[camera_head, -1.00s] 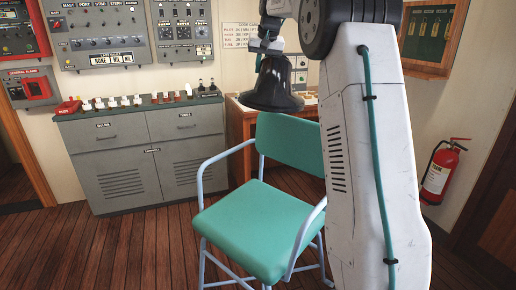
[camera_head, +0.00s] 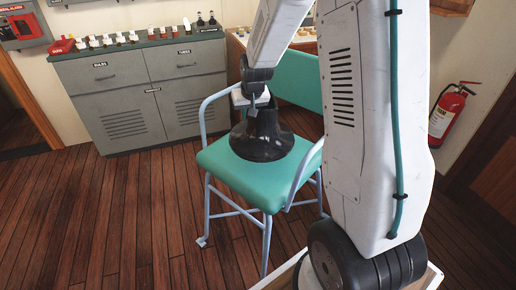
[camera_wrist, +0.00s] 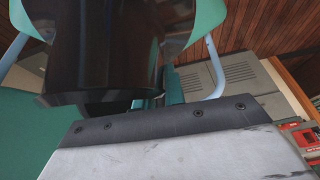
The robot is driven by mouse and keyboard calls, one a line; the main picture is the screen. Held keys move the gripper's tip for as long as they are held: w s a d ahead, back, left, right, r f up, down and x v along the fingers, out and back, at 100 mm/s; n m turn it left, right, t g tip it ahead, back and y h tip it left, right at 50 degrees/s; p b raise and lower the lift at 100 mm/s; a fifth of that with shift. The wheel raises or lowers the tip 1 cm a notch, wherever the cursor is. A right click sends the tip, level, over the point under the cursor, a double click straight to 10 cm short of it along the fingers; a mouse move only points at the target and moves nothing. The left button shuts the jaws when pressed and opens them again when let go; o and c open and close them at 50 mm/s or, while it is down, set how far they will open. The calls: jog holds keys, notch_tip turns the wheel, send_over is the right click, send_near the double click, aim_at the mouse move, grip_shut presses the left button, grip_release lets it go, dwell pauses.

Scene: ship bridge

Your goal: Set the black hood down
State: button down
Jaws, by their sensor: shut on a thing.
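The black hood (camera_head: 262,140) is a glossy flared cone, upright at the seat of the green chair (camera_head: 222,168). Its wide rim appears to meet the seat, though I cannot tell whether it fully rests there. My gripper (camera_head: 252,104) is shut on the hood's narrow upper part. In the wrist view the hood (camera_wrist: 95,50) fills the upper left, with the green seat (camera_wrist: 25,140) beside it. The fingertips are mostly hidden.
The chair's pale blue armrests (camera_head: 213,98) flank the seat, and its backrest (camera_head: 298,80) stands behind. A grey cabinet (camera_head: 130,105) stands at the back left. A wooden desk (camera_head: 235,50) is behind the chair. The wooden floor at left is clear.

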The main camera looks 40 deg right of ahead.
aim_at(248, 134)
notch_tip(248, 134, down, 9)
jog(key=shift+f, duration=0.2)
dwell(0.3)
jog(key=shift+f, duration=0.1)
jog(key=c, duration=1.5)
grip_release()
jog(key=v, duration=1.2)
jog(key=s+a+r+n, duration=0.1)
jog(key=s+a+r, duration=0.4)
jog(key=s+r, duration=0.15)
jog(key=s+a+r+n+g, duration=0.1)
jog(key=s+a+r, duration=0.2)
jog(key=s, duration=0.5)
jog(key=s+a+r+g, duration=0.1)
jog(key=s+a+r, duration=0.2)
jog(key=s, duration=0.5)
jog(key=s+a+r+n+g+y, duration=0.1)
jog(key=s+a+r, duration=0.1)
jog(key=s, duration=0.7)
jog(key=shift+a+r+n, duration=0.3)
jog(key=shift+a+r, duration=0.1)
jog(key=shift+r, duration=0.2)
